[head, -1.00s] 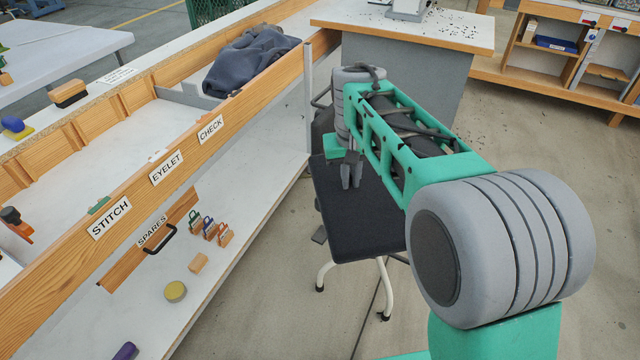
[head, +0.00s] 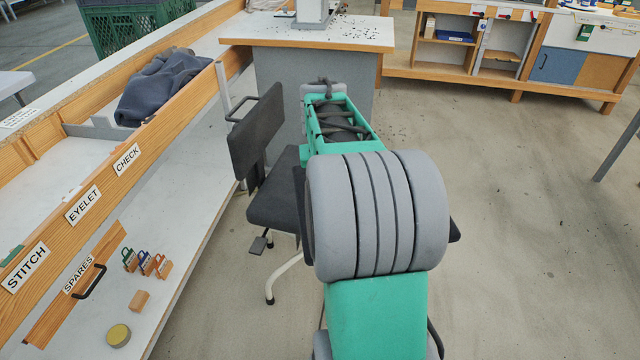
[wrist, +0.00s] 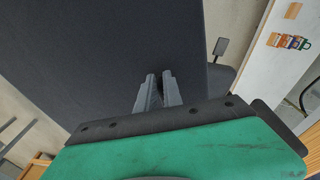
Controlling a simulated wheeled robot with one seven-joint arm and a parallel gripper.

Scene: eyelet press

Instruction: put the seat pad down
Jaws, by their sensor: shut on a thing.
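The seat pad (wrist: 100,55) is a flat dark navy panel filling the upper left of the wrist view. My gripper (wrist: 158,82) has its two grey fingers close together against the pad and is shut on it. In the head view my own arm hides the fingers and most of the pad. A swivel chair with a dark backrest (head: 257,133) and dark seat (head: 272,207) stands behind and left of my arm. A dark corner shows right of my arm, probably the pad's. I cannot tell whether the pad touches the chair.
A long bench with a wooden rail (head: 105,185) runs along the left, with tagged pieces and a yellow tin (head: 118,335) on its lower shelf. A white-topped table (head: 310,38) stands behind the chair. Open floor (head: 530,200) lies to the right.

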